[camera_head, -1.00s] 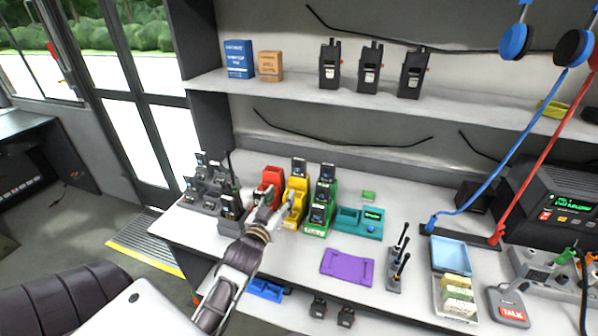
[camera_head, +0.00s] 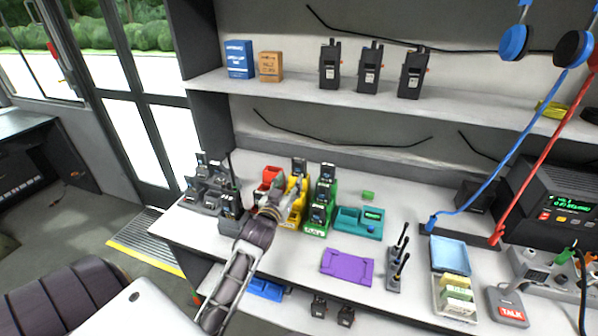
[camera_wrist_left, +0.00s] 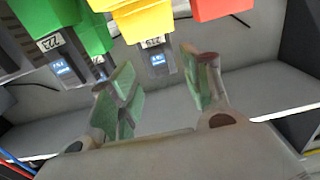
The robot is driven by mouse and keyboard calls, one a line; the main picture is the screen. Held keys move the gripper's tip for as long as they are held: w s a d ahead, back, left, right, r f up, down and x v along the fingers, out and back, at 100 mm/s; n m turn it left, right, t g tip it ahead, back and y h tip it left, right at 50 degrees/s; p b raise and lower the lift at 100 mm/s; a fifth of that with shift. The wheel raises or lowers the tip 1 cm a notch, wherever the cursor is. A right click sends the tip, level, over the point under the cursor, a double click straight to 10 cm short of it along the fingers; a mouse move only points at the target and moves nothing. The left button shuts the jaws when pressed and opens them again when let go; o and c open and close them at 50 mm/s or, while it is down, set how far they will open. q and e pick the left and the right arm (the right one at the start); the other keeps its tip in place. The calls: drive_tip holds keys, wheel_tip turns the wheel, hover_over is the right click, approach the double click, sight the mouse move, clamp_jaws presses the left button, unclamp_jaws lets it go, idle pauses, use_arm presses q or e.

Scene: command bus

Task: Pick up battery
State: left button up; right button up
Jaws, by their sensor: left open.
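Dark batteries with small lit screens stand in coloured racks on the counter. In the head view the yellow rack (camera_head: 299,184) holds a battery (camera_head: 299,166) at its back; the green rack (camera_head: 314,226) holds several. The red rack (camera_head: 268,177) is partly hidden behind my arm. My left gripper (camera_head: 290,203) is at the front of the yellow rack, partly covering it. In the left wrist view my left gripper (camera_wrist_left: 155,92) is open and empty. A numbered battery (camera_wrist_left: 158,63) in the yellow rack (camera_wrist_left: 145,22) shows beyond and between its fingers. Another battery (camera_wrist_left: 62,62) is in the green rack (camera_wrist_left: 92,32).
Grey racks (camera_head: 205,190) with dark devices stand left of my arm. A teal charger (camera_head: 358,222), a purple tray (camera_head: 346,266) and a blue tray (camera_head: 451,255) lie to the right. A shelf (camera_head: 300,95) with radios hangs above. Bare counter lies around the purple tray.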

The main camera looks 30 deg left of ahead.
sight(298, 171)
use_arm(q)
drive_tip(key=shift+w, duration=0.45)
use_arm(e)
drive_tip(key=shift+s+d, duration=0.1)
drive_tip(key=shift+d, duration=0.8)
use_arm(q)
drive_tip(key=shift+w+a, duration=0.1)
use_arm(e)
drive_tip(key=shift+a, duration=0.1)
use_arm(q)
drive_tip(key=shift+w, duration=0.75)
drive_tip(key=shift+w+a+f, duration=0.1)
drive_tip(key=shift+w+a, duration=0.05)
drive_tip(key=shift+w, duration=0.55)
drive_tip(key=shift+x, duration=0.85)
drive_tip(key=shift+w, duration=0.15)
use_arm(e)
drive_tip(key=shift+s+a+r, duration=0.1)
drive_tip(key=shift+a+r, duration=0.05)
